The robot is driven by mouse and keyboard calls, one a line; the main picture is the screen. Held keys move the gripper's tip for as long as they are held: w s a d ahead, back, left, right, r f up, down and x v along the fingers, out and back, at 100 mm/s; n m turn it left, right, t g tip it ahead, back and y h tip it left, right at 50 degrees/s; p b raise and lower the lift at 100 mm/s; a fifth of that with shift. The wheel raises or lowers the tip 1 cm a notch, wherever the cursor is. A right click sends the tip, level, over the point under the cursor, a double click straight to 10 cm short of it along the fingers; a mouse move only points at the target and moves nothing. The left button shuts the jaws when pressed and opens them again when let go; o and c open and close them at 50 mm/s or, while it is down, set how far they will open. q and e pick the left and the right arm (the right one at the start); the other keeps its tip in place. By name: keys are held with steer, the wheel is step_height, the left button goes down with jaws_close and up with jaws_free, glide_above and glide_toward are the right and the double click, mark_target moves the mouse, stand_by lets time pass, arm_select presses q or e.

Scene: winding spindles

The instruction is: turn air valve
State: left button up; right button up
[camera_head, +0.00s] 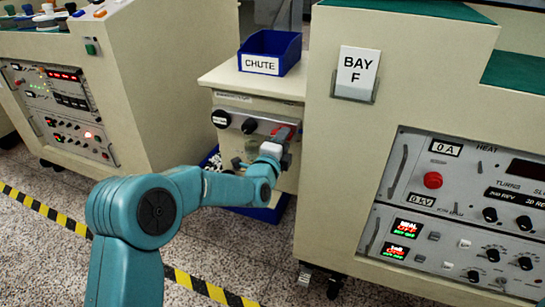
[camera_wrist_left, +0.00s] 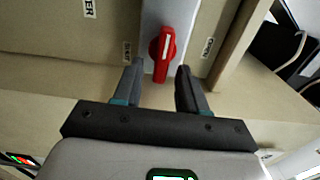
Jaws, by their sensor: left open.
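The air valve is a red handle (camera_wrist_left: 162,43) with a white stripe, on a grey plate (camera_wrist_left: 168,15) fixed to a beige panel. In the left wrist view the handle stands nearly upright, leaning slightly. My left gripper (camera_wrist_left: 160,66) is open. Its two dark fingers point at the handle, one to each side of its lower end, and I cannot tell whether they touch it. In the head view my left gripper (camera_head: 283,134) is at the front of the small cabinet, and a bit of red shows there. My right gripper is not in view.
The beige cabinet (camera_head: 255,82) carries a blue bin labelled CHUTE (camera_head: 273,45). The BAY F machine (camera_head: 420,60) stands close on the right, another control cabinet (camera_head: 160,70) on the left. A blue tray (camera_head: 268,213) lies below. Yellow-black tape (camera_head: 35,203) marks the floor.

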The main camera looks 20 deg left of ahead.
arm_select(q)
steer(key=s+p, duration=0.2)
steer(key=s, duration=1.3)
steer(key=shift+a, duration=0.3)
steer(key=shift+s, duration=0.1)
